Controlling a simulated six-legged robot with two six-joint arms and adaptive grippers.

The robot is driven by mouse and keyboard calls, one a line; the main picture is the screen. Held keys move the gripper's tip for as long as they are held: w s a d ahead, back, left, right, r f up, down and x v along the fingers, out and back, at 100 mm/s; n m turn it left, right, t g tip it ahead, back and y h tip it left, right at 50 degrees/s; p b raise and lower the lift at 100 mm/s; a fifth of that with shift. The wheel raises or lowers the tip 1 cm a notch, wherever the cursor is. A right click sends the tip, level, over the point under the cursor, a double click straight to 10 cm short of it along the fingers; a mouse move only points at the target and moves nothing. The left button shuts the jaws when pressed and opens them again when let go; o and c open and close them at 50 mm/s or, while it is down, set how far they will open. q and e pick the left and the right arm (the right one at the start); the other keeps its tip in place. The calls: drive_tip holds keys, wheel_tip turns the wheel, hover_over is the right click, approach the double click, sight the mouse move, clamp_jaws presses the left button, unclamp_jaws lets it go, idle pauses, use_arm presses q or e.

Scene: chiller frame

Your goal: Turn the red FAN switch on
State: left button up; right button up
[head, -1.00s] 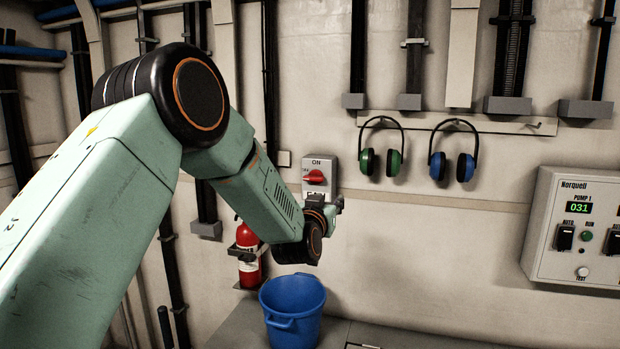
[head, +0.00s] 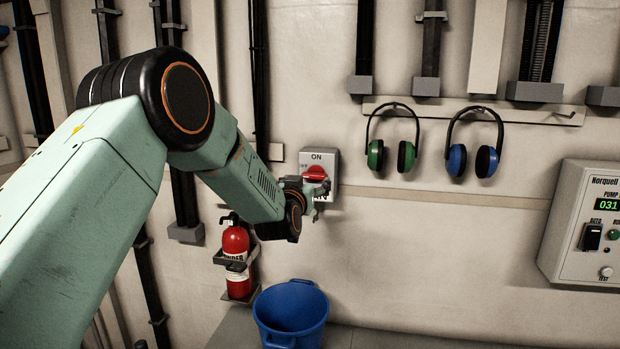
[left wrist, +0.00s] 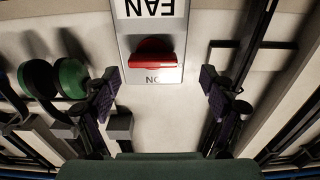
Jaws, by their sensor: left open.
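The FAN switch is a grey box (head: 306,159) on the wall with a red handle (head: 315,172) and an ON mark above it. My left gripper (head: 320,190) is in front of the box's lower part, just below the handle, and hides part of the label. In the left wrist view the box is upside down, and its red handle (left wrist: 153,53) lies crosswise between the FAN label and the ON mark. My left gripper (left wrist: 160,84) is open there, one finger on each side of the box, with nothing between the pads. Contact with the handle does not show. My right gripper is out of view.
Green ear defenders (head: 376,154) and blue ear defenders (head: 456,160) hang to the right. A pump panel (head: 585,225) is at far right.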

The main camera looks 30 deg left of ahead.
sight(313, 176)
use_arm(q)
drive_tip(key=shift+w+a+r, duration=0.1)
drive_tip(key=shift+w, duration=0.5)
drive_tip(key=shift+w+d+r, duration=0.15)
drive_tip(key=shift+w+d, duration=0.05)
drive_tip(key=shift+w, duration=0.25)
drive_tip(key=shift+w+d+r, duration=0.1)
drive_tip(key=shift+w+d, duration=0.1)
drive_tip(key=shift+w, duration=0.2)
drive_tip(key=shift+w+a+f, duration=0.25)
drive_tip(key=shift+w+a, duration=0.2)
drive_tip(key=shift+s+d+r, duration=0.1)
drive_tip(key=shift+d+r, duration=0.1)
drive_tip(key=shift+d, duration=0.15)
drive_tip(key=shift+c, duration=1.1)
drive_tip(key=shift+a+f, duration=0.1)
drive_tip(key=shift+a, duration=0.2)
drive_tip(key=c, duration=0.6)
drive_tip(key=shift+d, duration=0.1)
drive_tip(key=c, duration=0.3)
